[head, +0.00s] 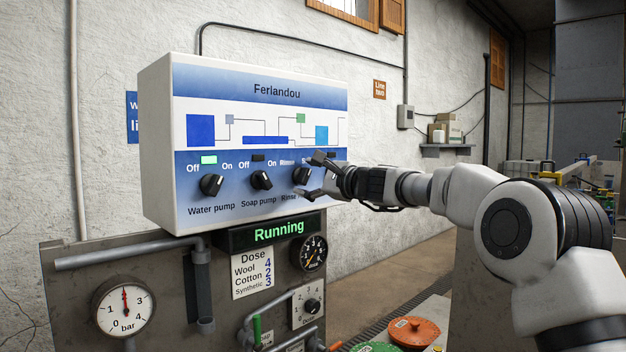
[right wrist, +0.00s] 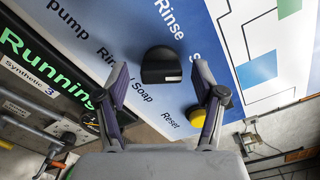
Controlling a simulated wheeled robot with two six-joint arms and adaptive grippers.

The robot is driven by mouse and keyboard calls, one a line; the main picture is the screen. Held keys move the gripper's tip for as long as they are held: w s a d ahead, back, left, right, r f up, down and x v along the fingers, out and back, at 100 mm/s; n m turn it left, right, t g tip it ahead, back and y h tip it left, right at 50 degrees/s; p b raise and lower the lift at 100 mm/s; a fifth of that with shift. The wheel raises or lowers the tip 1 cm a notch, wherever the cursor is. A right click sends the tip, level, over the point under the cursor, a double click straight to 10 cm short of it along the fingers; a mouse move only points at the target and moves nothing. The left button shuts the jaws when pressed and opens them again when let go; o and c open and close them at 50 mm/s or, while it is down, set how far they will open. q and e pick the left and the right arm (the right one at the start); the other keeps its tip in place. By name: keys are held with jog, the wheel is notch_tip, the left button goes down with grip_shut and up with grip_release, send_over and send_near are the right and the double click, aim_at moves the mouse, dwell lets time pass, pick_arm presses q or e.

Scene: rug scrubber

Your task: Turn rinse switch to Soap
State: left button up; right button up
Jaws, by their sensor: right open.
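The rinse switch is a black rotary knob (head: 301,175) on the front of the white and blue "Ferlandou" control box (head: 155,150). My left gripper is not in view.
The water pump knob (head: 211,184) and soap pump knob (head: 261,180) are left of the rinse switch. A yellow Reset button (right wrist: 196,116) is close to one finger. The green "Running" display (head: 278,231) and gauges (head: 124,306) are below the box.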

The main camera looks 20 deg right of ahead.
jog(key=v, duration=1.2)
jog(key=shift+w, duration=0.1)
